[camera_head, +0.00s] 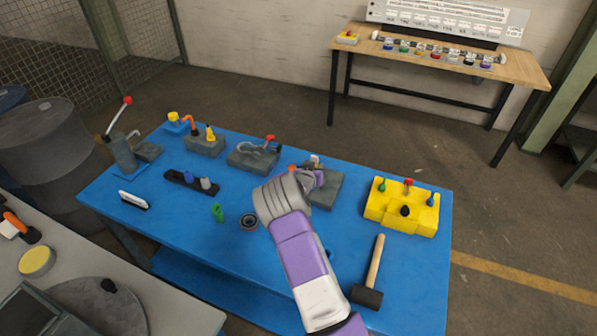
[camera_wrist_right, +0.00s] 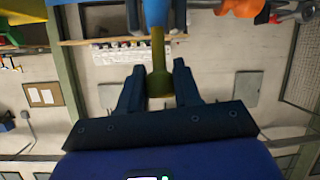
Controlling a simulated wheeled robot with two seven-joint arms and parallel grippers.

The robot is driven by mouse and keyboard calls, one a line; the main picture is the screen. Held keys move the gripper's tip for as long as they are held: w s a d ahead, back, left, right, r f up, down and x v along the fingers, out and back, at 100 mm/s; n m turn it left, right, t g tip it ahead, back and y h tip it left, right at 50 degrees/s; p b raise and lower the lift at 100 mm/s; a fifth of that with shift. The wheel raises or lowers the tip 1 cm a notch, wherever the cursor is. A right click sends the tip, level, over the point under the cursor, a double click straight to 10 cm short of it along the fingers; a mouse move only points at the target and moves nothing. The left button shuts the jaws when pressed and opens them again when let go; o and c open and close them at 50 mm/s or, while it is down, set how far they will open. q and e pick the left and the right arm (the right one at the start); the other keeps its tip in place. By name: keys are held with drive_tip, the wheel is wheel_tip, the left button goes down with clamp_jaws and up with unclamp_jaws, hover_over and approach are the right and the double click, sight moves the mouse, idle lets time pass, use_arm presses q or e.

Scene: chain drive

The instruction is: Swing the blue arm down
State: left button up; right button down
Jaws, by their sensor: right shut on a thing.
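My right gripper (camera_head: 314,181) is over the grey block (camera_head: 326,190) near the middle of the blue table and hides part of it. In the right wrist view its two fingers (camera_wrist_right: 157,80) stand on either side of a yellow-olive knob (camera_wrist_right: 160,88), and it is shut on that knob. A yellow stem (camera_wrist_right: 158,50) runs from the knob to a blue piece (camera_wrist_right: 155,12) at the top edge, which looks like the blue arm. I cannot make out the blue arm in the head view. My left gripper is not in view.
A yellow block (camera_head: 400,216) with coloured knobs stands on the blue table (camera_head: 300,275) at right. A hammer (camera_head: 372,275) lies near the front. Other fixtures, including a grey block with a red knob (camera_head: 254,158), stand along the back. A wooden bench (camera_head: 440,70) is behind.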

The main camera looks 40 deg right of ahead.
drive_tip(key=shift+w+d+f+b, duration=0.2)
drive_tip(key=shift+d+f+b, duration=0.2)
drive_tip(key=shift+d+b, duration=0.05)
drive_tip(key=shift+w+d+f+b, duration=0.15)
drive_tip(key=shift+d+f+b, duration=0.25)
drive_tip(key=shift+d, duration=0.05)
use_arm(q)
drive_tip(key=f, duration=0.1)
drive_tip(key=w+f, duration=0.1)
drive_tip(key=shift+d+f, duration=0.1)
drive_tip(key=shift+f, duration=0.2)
use_arm(e)
drive_tip(key=shift+d+f, duration=0.15)
drive_tip(key=shift+w+f, duration=0.1)
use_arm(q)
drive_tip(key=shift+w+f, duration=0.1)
use_arm(e)
drive_tip(key=shift+f, duration=0.2)
drive_tip(key=c, duration=0.8)
unclamp_jaws()
drive_tip(key=shift+r, duration=0.15)
drive_tip(key=shift+w+d, duration=0.1)
drive_tip(key=shift+w, duration=0.05)
drive_tip(key=shift+r, duration=0.15)
